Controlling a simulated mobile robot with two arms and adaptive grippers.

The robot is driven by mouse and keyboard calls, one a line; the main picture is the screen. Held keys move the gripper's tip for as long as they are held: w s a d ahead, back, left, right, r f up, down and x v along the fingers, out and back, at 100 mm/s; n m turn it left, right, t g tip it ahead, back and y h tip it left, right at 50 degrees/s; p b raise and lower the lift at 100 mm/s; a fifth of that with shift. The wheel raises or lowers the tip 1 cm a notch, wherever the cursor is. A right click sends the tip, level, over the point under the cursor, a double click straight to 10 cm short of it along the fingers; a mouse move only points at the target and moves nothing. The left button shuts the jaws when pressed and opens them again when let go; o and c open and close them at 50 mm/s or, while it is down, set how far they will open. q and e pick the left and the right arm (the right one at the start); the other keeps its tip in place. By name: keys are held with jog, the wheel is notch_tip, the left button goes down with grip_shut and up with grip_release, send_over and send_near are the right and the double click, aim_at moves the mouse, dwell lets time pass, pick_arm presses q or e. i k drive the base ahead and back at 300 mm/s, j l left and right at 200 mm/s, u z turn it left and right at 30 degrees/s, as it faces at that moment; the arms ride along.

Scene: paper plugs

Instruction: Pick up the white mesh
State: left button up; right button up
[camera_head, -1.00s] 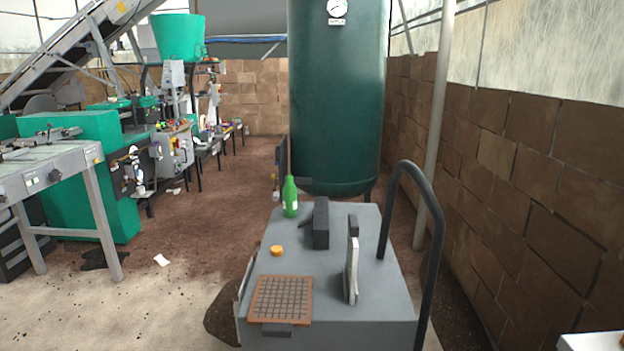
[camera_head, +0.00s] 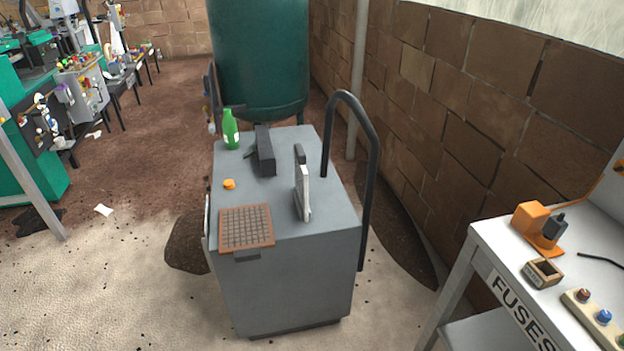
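A grey cart (camera_head: 285,212) stands in the middle of the head view. On its top, a thin white and grey flat piece (camera_head: 304,190) stands upright, edge-on to me, with a dark part at its far end. I cannot tell whether this is the white mesh. A brown square piece with a dark grid (camera_head: 246,228) lies flat at the near left corner of the cart top. No clearly white mesh shows. Neither of my grippers is in view.
On the cart stand a green bottle (camera_head: 230,130), a black block (camera_head: 264,150) and an orange cap (camera_head: 229,184). A black handle (camera_head: 367,170) rises at its right. A white table (camera_head: 590,252) marked FUSES stands at right; floor at left is mostly clear.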

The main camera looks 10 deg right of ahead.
aim_at(302, 173)
jog(key=k+j+z, duration=0.25)
jog(key=j, duration=0.15)
jog(key=i+j+z, duration=0.35)
jog(key=i+j, duration=0.25)
jog(key=j, duration=0.25)
